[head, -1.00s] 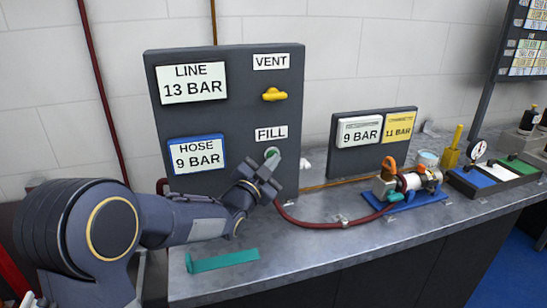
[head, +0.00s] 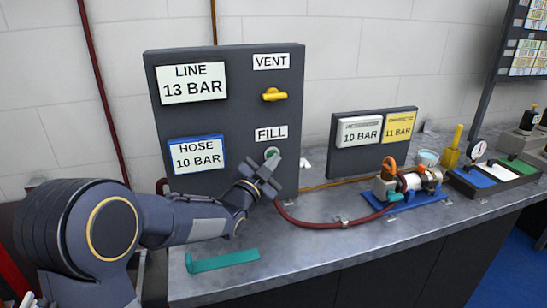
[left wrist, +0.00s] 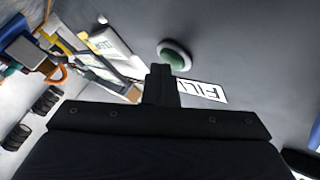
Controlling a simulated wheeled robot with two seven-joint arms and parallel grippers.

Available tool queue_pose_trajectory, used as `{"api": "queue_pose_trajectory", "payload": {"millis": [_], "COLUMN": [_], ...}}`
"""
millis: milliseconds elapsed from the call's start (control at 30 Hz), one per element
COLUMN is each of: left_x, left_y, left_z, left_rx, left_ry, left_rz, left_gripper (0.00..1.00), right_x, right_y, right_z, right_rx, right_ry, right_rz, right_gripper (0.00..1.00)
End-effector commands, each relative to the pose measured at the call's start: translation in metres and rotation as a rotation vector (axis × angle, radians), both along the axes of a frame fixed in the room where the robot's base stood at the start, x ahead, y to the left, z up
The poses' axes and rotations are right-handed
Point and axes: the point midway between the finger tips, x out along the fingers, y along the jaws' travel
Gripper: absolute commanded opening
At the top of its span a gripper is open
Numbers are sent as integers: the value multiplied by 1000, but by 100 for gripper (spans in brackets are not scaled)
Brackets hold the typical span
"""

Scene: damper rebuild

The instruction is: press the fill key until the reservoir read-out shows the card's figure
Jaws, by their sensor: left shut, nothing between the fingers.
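The green fill key (head: 271,153) sits under the FILL label (head: 271,133) on the dark panel (head: 225,110). My left gripper (head: 268,166) is shut and empty, its tips at the key; I cannot tell whether they touch it. In the left wrist view the green key (left wrist: 175,60) shows just beyond the shut fingers (left wrist: 160,75). The reservoir read-out, a white plate (head: 360,131) with small blurred top text, shows 10 BAR. The yellow card (head: 399,127) beside it shows 11 BAR. My right gripper is not in view.
The panel also bears a LINE plate (head: 191,82) at 13 BAR, a HOSE plate (head: 195,155) at 10 BAR and a yellow VENT handle (head: 274,94). A red hose (head: 318,224) runs to the damper (head: 408,182). A teal strip (head: 222,261) lies at the bench front.

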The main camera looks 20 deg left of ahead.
Motion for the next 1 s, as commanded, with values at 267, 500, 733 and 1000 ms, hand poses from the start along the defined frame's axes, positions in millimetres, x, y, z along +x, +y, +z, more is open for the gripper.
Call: {"api": "queue_pose_trajectory", "payload": {"millis": [267, 500, 733, 1000], "left_x": [-5, -15, -15, -28], "left_y": [-3, -10, -10, -19], "left_z": [-1, -1, 0, -1], "left_rx": [0, 0, 0, -2], "left_ry": [0, 0, 0, -2], "left_rz": [1, 0, 0, -2], "left_gripper": [0, 0, 0, 0], "right_x": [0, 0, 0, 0], "right_y": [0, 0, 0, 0], "right_z": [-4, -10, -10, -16], "right_rx": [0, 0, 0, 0], "right_ry": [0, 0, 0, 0], "right_rz": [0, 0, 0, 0], "right_gripper": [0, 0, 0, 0]}}
